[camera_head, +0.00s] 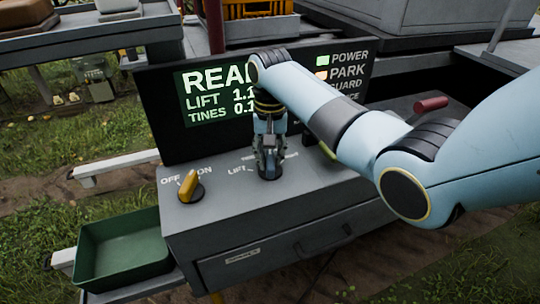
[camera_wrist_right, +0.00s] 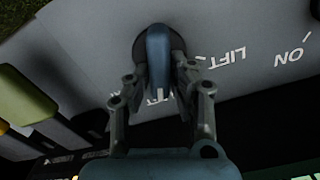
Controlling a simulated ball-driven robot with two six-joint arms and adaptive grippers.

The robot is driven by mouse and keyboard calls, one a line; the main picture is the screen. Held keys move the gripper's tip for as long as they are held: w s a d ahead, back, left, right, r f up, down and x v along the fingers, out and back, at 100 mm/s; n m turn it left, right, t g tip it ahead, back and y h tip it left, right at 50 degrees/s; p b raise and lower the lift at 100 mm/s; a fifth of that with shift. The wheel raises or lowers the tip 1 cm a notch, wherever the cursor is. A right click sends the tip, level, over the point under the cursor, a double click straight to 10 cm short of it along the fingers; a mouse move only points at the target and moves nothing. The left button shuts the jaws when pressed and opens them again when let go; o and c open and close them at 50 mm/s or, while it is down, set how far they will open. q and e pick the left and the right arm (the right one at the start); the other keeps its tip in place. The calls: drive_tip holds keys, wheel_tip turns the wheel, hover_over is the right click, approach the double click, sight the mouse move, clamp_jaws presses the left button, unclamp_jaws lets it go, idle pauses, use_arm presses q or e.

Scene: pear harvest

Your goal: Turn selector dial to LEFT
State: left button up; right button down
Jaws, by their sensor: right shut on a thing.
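The selector dial (camera_head: 270,173) sits on top of the grey console, beside the white LIFT label, mostly hidden by my gripper in the head view. In the wrist view it is a blue bar-shaped knob (camera_wrist_right: 158,55) on a dark round base. My right gripper (camera_head: 268,156) reaches down onto it. Its fingers (camera_wrist_right: 158,88) are on both sides of the knob and shut on it. Part of the lettering near the dial is hidden by the fingers. My left gripper is not in view.
A yellow OFF/ON knob (camera_head: 190,188) stands left of the dial on the console (camera_head: 250,205). A display screen (camera_head: 205,95) rises behind. A red-handled lever (camera_head: 431,104) is at right. A green tray (camera_head: 120,248) sits at lower left.

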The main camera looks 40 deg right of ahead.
sight(270, 154)
drive_tip(key=c, duration=1.2)
unclamp_jaws()
wheel_tip(270, 154, up, 12)
